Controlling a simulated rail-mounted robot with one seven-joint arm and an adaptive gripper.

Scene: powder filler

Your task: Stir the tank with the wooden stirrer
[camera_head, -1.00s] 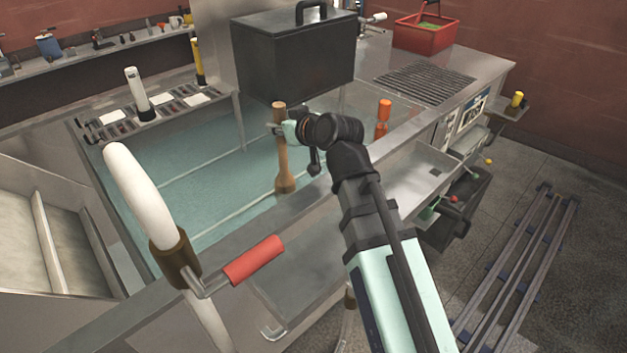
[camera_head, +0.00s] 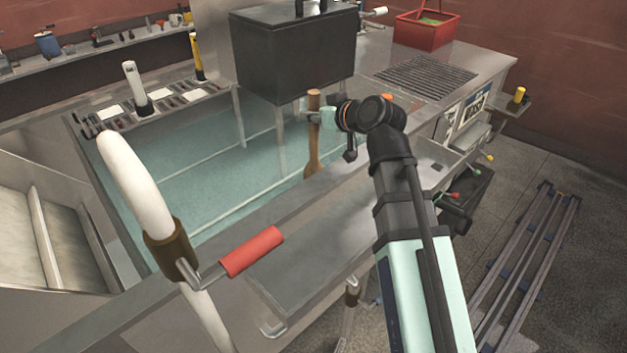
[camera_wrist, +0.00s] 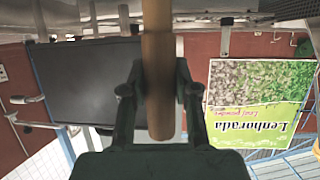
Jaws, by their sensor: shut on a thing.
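The wooden stirrer (camera_head: 313,160) stands roughly upright, its top near the dark hopper box and its lower end at the near right side of the tank. My gripper (camera_head: 316,116) is shut on the upper part of its handle. In the wrist view the stirrer (camera_wrist: 158,70) runs between the two fingers of my gripper (camera_wrist: 158,88). The tank (camera_head: 190,185) is a wide steel basin with blue-green liquid. The near rim partly hides the stirrer's lower end, so I cannot tell how deep it reaches.
A dark box (camera_head: 295,55) stands over the tank's far side. A white curved pipe with a red handle (camera_head: 252,250) rises at the near left. A red basket (camera_head: 425,30) and a grate (camera_head: 425,78) are on the right counter. Open liquid lies left of the stirrer.

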